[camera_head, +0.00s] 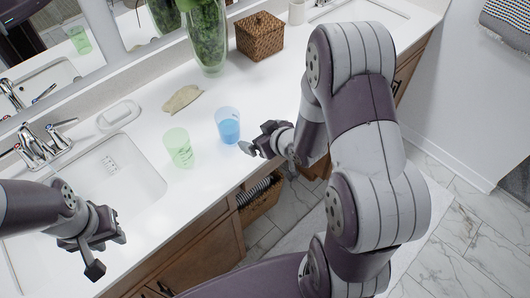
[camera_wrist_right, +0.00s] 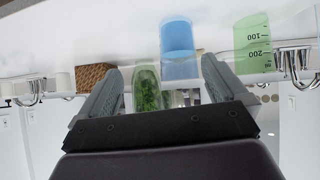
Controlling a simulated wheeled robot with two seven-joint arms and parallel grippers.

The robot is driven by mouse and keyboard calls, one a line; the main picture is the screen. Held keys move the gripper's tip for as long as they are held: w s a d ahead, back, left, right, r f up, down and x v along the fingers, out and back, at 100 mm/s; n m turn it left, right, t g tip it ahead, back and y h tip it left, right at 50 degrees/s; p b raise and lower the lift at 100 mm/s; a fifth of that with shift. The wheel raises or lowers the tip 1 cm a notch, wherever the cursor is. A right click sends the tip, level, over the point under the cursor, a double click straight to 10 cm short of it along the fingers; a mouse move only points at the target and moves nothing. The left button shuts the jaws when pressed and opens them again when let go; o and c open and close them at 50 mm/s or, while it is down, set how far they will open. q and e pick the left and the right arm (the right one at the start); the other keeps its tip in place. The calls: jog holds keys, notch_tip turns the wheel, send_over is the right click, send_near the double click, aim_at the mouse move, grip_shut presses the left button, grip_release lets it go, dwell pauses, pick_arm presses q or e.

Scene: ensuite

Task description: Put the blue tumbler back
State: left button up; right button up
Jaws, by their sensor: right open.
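The blue tumbler (camera_head: 228,127) stands upright on the white counter, a little left of my right gripper (camera_head: 259,138). My right gripper is open and empty, low over the counter's front edge, with a small gap to the tumbler.
A green measuring cup (camera_head: 179,149) stands just left of the tumbler. Behind are a beige cloth (camera_head: 182,98), a white soap dish (camera_head: 118,116), a glass vase of greenery (camera_head: 207,42) and a wicker box (camera_head: 260,37). The sink (camera_head: 118,178) is left.

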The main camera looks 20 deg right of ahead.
jog(key=s+a+r+m+g+h, duration=0.1)
jog(key=s+r+g, duration=0.1)
jog(key=s+g, duration=0.2)
jog(key=s+a+r+m+g+h, duration=0.1)
jog(key=s+a+r+m+g, duration=0.1)
jog(key=s, duration=0.9)
jog(key=r+g, duration=0.1)
jog(key=g, duration=0.1)
jog(key=shift+s+g, duration=0.2)
jog(key=shift+g, duration=0.2)
jog(key=shift+r, duration=0.1)
